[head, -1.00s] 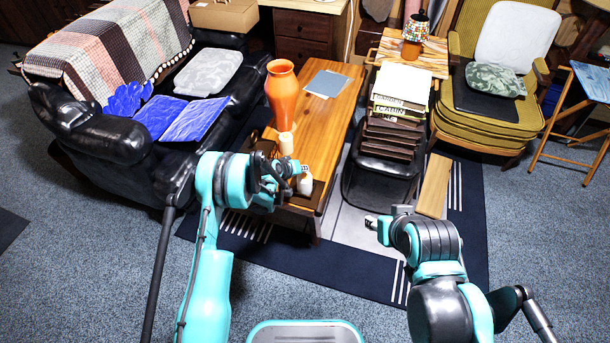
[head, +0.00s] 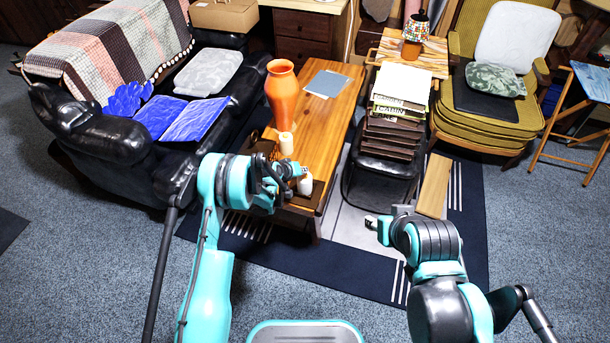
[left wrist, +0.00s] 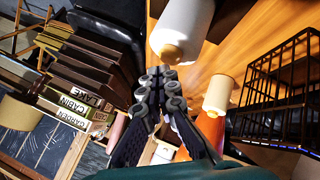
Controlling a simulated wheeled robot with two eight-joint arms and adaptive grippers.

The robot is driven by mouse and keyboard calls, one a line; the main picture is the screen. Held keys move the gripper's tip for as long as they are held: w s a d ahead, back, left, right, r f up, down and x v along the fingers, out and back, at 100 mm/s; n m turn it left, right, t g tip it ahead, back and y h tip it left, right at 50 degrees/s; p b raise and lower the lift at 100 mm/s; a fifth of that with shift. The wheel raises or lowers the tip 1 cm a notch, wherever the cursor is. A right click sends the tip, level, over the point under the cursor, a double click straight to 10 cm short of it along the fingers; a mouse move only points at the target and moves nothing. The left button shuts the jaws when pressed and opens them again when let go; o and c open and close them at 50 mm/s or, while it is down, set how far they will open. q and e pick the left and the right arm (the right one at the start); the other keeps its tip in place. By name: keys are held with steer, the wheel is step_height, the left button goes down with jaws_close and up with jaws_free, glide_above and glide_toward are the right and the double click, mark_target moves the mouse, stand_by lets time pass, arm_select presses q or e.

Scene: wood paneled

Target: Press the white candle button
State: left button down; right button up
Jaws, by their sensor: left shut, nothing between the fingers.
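A white candle (head: 305,184) stands at the near end of the wooden coffee table (head: 316,139). In the left wrist view the white candle (left wrist: 184,25) is large and close at the top, with a yellowish end facing the camera. A second, cream candle (head: 286,144) stands farther back; it also shows in the left wrist view (left wrist: 219,94). My left gripper (head: 298,170) is beside the white candle in the head view. Its fingers (left wrist: 160,88) are shut and empty, with their tips just below the candle in the wrist view. My right gripper (head: 371,222) hangs over the rug, its fingers too small to read.
An orange vase (head: 281,92) and a grey-blue folder (head: 327,83) are on the table. A dark wire rack (left wrist: 278,92) is close on the right in the wrist view. A black sofa (head: 107,140) is left; a chair with stacked signs (head: 391,130) is right.

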arm_select(q)
steer(key=shift+f, duration=0.45)
steer(key=shift+r, duration=0.2)
steer(key=shift+r+p, duration=0.35)
steer(key=shift+r, duration=0.45)
steer(key=shift+r, duration=0.1)
step_height(320, 180, up, 6)
steer(key=p, duration=0.2)
steer(key=shift+p, duration=0.4)
